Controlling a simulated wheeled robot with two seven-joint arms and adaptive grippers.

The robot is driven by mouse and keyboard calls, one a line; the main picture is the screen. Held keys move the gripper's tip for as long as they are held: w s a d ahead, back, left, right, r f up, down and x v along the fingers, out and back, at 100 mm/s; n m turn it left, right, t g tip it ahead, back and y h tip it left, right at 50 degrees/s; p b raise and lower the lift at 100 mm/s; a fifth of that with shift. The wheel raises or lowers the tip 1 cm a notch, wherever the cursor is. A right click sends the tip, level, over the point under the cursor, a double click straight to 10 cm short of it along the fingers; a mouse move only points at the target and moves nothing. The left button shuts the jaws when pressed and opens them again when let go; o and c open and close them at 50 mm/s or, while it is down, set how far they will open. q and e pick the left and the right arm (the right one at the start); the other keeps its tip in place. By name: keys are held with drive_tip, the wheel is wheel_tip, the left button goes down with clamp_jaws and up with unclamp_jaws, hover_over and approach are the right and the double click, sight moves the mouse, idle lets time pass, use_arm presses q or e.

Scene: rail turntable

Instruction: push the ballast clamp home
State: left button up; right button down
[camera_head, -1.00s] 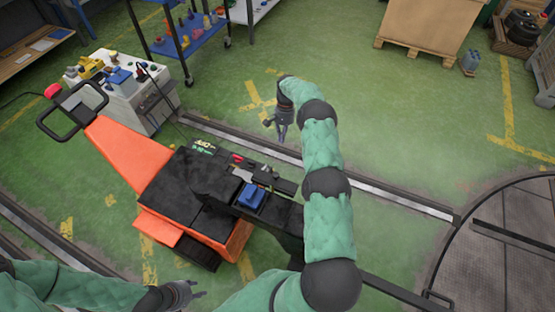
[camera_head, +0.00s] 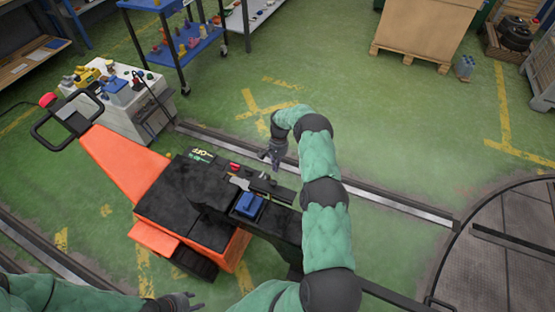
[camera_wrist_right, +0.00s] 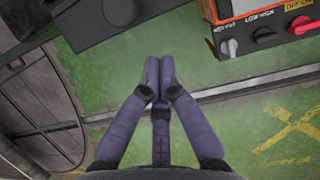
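The orange and black cart (camera_head: 120,160) has a dark panel at its right end, with a red switch (camera_head: 234,167), a grey piece (camera_head: 240,183) and a blue block (camera_head: 248,207). I cannot tell which part is the ballast clamp. My right gripper (camera_head: 271,160) is over the floor just beyond the panel's far edge. In the right wrist view its fingertips (camera_wrist_right: 160,76) are together with nothing between them, apart from the panel (camera_wrist_right: 258,35) with its knobs. A grey lever (camera_wrist_right: 229,47) shows there. My left gripper (camera_head: 188,300) is low, near the cart's front; its fingers are too small to judge.
Rails (camera_head: 400,203) run behind the cart to a round turntable (camera_head: 500,250) at right. A black box (camera_wrist_right: 115,18) shows at the wrist view's top. A white bench (camera_head: 140,110) and a blue shelf trolley (camera_head: 188,45) stand behind.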

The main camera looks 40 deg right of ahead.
sight(271, 182)
drive_tip(key=shift+s+a+f, duration=0.1)
drive_tip(key=shift+s+a, duration=0.7)
drive_tip(key=shift+a, duration=0.3)
drive_tip(key=a, duration=0.1)
drive_tip(key=s+a+p, duration=0.1)
drive_tip(key=s+a, duration=0.1)
drive_tip(key=shift+a+p, duration=0.35)
drive_tip(key=shift+a, duration=0.05)
drive_tip(key=shift+s+a, duration=0.2)
drive_tip(key=shift+a, duration=0.2)
drive_tip(key=shift+d, duration=0.15)
